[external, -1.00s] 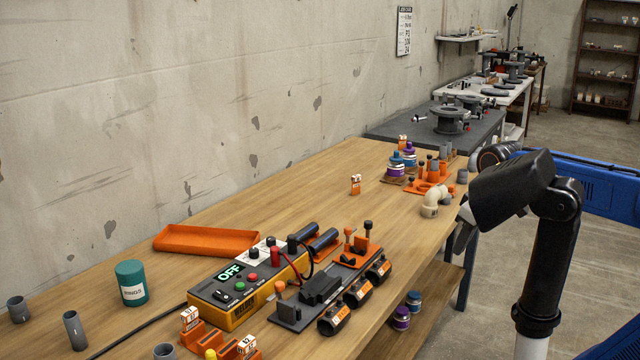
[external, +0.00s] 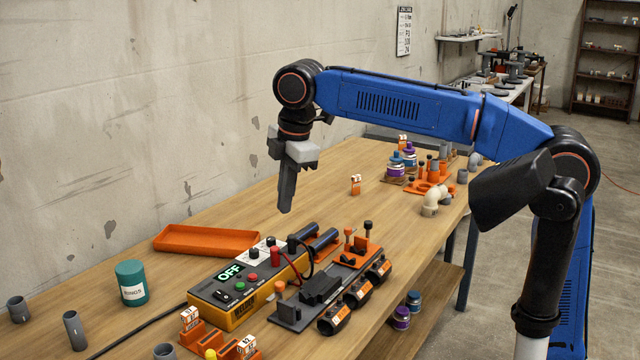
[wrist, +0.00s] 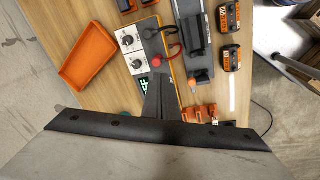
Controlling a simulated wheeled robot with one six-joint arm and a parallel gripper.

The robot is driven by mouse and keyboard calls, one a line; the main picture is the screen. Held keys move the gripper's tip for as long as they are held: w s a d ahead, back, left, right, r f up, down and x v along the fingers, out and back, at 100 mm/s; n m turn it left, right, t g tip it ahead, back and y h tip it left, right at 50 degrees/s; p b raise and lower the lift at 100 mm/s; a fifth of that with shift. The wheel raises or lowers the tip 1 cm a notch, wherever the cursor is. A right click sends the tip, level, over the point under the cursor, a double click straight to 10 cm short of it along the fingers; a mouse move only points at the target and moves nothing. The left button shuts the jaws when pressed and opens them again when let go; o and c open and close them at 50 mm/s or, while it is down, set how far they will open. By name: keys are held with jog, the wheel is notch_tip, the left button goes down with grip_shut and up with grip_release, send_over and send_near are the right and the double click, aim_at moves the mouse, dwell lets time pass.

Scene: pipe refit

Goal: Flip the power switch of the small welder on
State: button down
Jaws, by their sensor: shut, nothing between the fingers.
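The small welder (external: 247,296) is a yellow box with a grey top panel on the wooden table. Its display (external: 230,272) reads OFF in green. A black rocker switch (external: 222,297) sits at the near left of the panel, with red and green buttons close by. My gripper (external: 286,210) is shut and empty, pointing down above and behind the welder, apart from it. In the wrist view the shut fingers (wrist: 160,100) cover part of the welder (wrist: 148,60); the display is partly hidden and the switch is hidden.
An orange tray (external: 207,239) lies behind the welder. A grey fixture (external: 322,291) with black batteries (external: 334,319) stands at its right. A green tin (external: 131,283) and grey pipe pieces (external: 74,328) stand at left. Orange number holders (external: 205,337) are in front.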

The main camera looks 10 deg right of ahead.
aim_at(218, 292)
jog(key=s+a+n, duration=0.5)
jog(key=s+a, duration=0.4)
jog(key=a, duration=0.5)
jog(key=f, duration=0.4)
jog(key=w+a+f, duration=0.1)
jog(key=f, duration=0.8)
jog(key=shift+w+a+f, duration=0.2)
jog(key=shift+a+f, duration=0.1)
